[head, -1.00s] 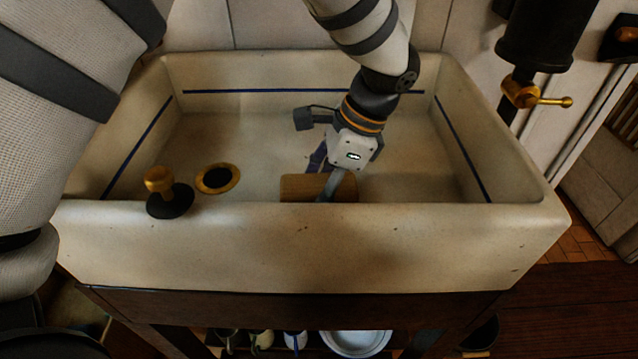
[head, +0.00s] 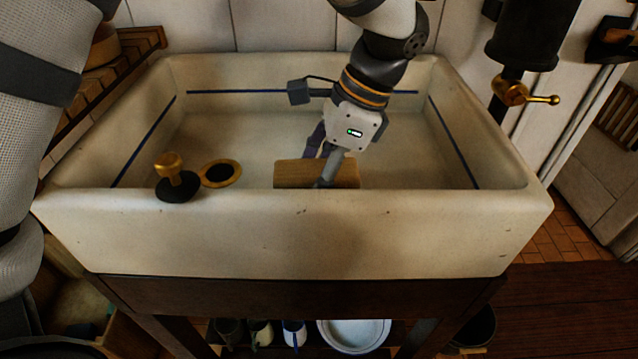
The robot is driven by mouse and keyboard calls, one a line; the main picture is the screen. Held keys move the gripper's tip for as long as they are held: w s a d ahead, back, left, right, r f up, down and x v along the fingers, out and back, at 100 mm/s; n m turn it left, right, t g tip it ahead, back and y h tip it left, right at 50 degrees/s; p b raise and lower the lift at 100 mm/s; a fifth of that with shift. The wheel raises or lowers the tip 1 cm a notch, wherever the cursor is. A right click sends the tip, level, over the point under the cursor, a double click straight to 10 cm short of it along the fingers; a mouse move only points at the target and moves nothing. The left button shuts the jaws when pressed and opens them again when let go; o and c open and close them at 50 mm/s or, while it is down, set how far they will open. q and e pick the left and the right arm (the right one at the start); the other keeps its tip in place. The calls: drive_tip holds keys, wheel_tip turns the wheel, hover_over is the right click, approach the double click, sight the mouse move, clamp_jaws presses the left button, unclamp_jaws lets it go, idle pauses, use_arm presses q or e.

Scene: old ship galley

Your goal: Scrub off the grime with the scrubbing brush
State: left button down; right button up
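The scrubbing brush (head: 290,174) shows as a tan wooden block low in the pale sink (head: 130,232), just behind its front wall. Its underside and bristles are hidden by that wall. My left gripper (head: 322,172) reaches down from above with one finger in front of the block and one behind it, shut on it. I cannot tell whether the brush touches the basin floor. No distinct patch of grime can be made out; the sink has faint stains and small dark chips. My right gripper is not in view.
A brass drain ring (head: 221,173) lies in the basin floor left of the brush. A black stopper with a brass knob (head: 170,166) sits at the front rim. A brass tap (head: 511,92) is at right, a wooden rack (head: 95,95) at left. The basin's right side is clear.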

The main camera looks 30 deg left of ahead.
use_arm(q)
drive_tip(key=shift+r, duration=1.35)
